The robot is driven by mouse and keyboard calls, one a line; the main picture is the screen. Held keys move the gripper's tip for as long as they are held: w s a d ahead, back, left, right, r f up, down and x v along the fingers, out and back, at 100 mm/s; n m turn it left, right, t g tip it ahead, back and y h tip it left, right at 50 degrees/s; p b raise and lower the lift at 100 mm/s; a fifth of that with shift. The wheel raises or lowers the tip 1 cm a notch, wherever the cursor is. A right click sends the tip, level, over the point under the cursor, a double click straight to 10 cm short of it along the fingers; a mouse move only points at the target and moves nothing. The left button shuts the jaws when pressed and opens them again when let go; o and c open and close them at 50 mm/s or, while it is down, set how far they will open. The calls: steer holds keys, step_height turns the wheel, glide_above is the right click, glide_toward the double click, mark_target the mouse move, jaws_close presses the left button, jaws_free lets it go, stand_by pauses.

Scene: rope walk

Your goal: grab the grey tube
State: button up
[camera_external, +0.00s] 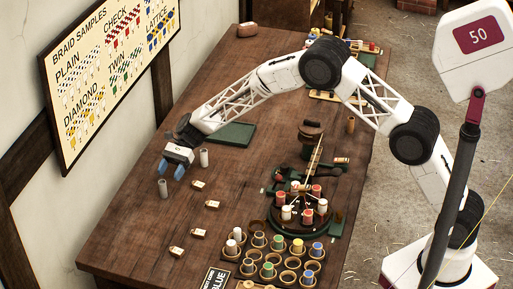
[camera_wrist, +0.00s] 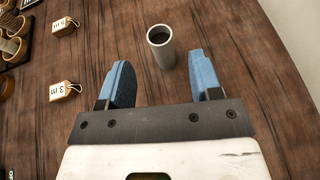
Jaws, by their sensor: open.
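The grey tube (camera_external: 163,187) stands upright on the wooden table near its left edge. In the wrist view the grey tube (camera_wrist: 160,47) shows its dark open top, just beyond the fingertips and nearer the right finger. My gripper (camera_external: 172,174) is open with its blue fingers spread and nothing between them. It is up and slightly right of the tube in the external view. In the wrist view my gripper (camera_wrist: 160,62) points toward the tube. Whether a finger touches the tube is not clear.
A paler tube (camera_external: 204,158) stands right of the gripper. Several small tags (camera_external: 199,184) lie on the table to the right and front. A green mat (camera_external: 232,134) lies behind. A round braiding stand (camera_external: 300,207) and bobbin holders (camera_external: 265,257) fill the right front.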

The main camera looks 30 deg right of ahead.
mark_target(164, 181)
steer(key=shift+x, duration=1.05)
steer(key=shift+s, duration=0.1)
steer(key=shift+x, duration=2.55)
steer(key=shift+a, duration=0.1)
steer(key=shift+c, duration=0.3)
steer(key=c, duration=0.9)
